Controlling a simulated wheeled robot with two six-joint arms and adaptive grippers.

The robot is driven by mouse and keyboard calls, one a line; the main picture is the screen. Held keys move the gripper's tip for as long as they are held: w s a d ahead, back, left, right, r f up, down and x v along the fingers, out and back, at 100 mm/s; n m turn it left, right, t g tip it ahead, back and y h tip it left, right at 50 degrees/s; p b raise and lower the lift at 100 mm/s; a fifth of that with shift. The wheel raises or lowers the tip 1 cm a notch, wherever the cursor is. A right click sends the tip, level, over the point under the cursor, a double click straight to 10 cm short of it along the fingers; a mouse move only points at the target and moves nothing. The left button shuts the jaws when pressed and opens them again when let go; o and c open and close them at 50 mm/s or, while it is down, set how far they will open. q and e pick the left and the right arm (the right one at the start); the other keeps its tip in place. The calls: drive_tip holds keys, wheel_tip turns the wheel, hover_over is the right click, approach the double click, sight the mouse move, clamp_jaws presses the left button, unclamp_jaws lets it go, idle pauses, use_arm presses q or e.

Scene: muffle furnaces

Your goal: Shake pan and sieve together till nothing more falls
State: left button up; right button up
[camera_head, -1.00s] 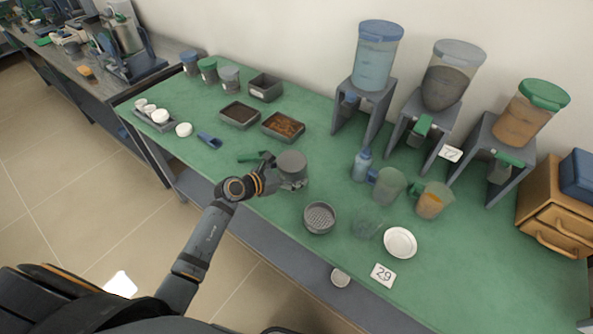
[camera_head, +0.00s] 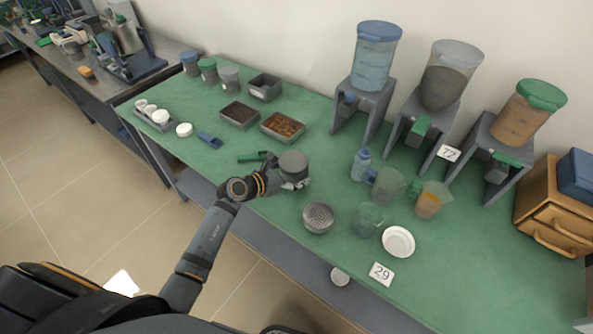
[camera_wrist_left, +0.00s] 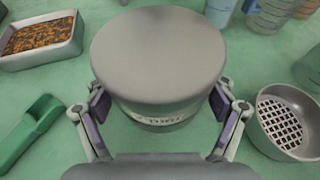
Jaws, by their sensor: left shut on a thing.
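My left gripper (camera_wrist_left: 160,112) is shut around a grey round container (camera_wrist_left: 158,60) with a broad flat top and dark lettering on its side. The container also shows in the head view (camera_head: 293,163), upright at the table's front part; whether its base touches the table is hard to tell. A grey round sieve (camera_head: 318,217) with a perforated floor stands on the green table to the right, apart from the gripper. It also shows in the left wrist view (camera_wrist_left: 286,122). Whether a pan is under the sieve is unclear. My right gripper is out of view.
A green scoop (camera_head: 252,157) lies left of the held container. Trays (camera_head: 283,127) stand behind it. Hoppers on stands (camera_head: 371,70) line the back.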

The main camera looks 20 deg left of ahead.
use_arm(q)
drive_tip(key=shift+a, duration=0.4)
drive_tip(key=shift+d+r+p, duration=0.2)
drive_tip(key=shift+d+p, duration=0.3)
drive_tip(key=shift+d, duration=0.95)
drive_tip(key=shift+a+f, duration=0.2)
drive_tip(key=shift+a, duration=0.25)
drive_tip(key=shift+a+b, duration=0.4)
drive_tip(key=shift+a, duration=0.6)
drive_tip(key=d, duration=0.1)
drive_tip(key=d+p, duration=0.1)
drive_tip(key=shift+d+r, duration=0.2)
drive_tip(key=shift+d, duration=0.2)
drive_tip(key=shift+f, duration=0.1)
